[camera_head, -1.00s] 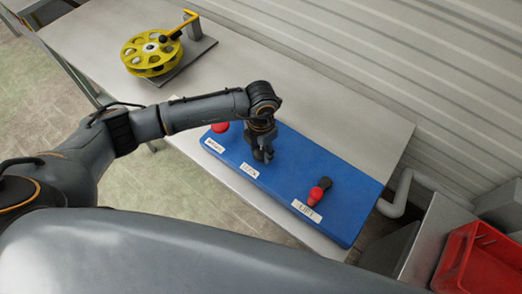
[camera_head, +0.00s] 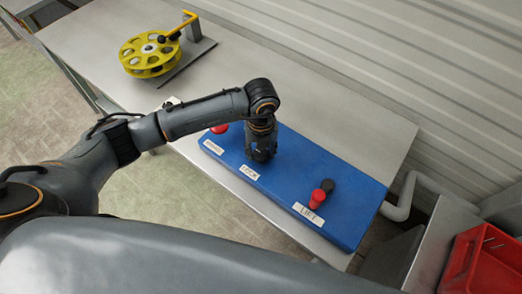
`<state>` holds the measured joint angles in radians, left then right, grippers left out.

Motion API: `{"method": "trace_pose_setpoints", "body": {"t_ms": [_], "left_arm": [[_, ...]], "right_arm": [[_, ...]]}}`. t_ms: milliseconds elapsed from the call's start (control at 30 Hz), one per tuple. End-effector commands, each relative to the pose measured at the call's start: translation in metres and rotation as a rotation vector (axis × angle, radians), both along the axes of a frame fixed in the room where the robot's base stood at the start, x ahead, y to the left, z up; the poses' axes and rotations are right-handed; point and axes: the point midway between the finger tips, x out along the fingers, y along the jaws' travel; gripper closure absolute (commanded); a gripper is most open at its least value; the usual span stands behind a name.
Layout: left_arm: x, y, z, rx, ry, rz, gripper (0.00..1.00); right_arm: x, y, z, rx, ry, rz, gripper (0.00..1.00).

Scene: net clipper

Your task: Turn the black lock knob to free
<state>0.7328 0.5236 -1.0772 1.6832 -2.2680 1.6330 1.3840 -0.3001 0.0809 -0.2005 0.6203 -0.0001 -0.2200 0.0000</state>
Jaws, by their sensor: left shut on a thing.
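My left gripper (camera_head: 261,154) points down over the blue panel (camera_head: 300,176), just behind the label reading LOCK (camera_head: 249,172). It is shut on the black lock knob, which the fingers hide almost fully. I cannot tell which way the knob is turned. My right gripper is not in view.
A red knob (camera_head: 219,128) sits at the panel's left end, partly behind my left arm. A red-ended lever (camera_head: 318,198) stands by the LIFT label (camera_head: 308,213). A yellow reel (camera_head: 150,53) with a crank is on the steel table (camera_head: 330,98). A red crate (camera_head: 474,262) is at right.

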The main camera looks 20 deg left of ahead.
Motion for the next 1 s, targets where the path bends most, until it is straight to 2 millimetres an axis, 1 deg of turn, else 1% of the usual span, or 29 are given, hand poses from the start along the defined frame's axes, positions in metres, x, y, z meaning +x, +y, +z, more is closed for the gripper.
{"method": "trace_pose_setpoints", "body": {"t_ms": [200, 500, 700, 1000], "left_arm": [[-0.0005, 0.0000, -0.0004, 0.001, 0.001, 0.197, 0.87], [-0.0001, 0.0000, 0.0000, 0.000, 0.000, 0.407, 0.87], [-0.0001, 0.0000, 0.0000, 0.000, 0.001, 0.489, 0.87], [0.0000, 0.0000, 0.0000, 0.000, 0.000, 0.531, 0.87]], "right_arm": [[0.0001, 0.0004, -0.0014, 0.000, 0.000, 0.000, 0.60], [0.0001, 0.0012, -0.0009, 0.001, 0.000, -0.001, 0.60], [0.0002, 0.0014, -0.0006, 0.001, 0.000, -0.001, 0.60], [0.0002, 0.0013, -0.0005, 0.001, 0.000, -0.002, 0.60]]}}
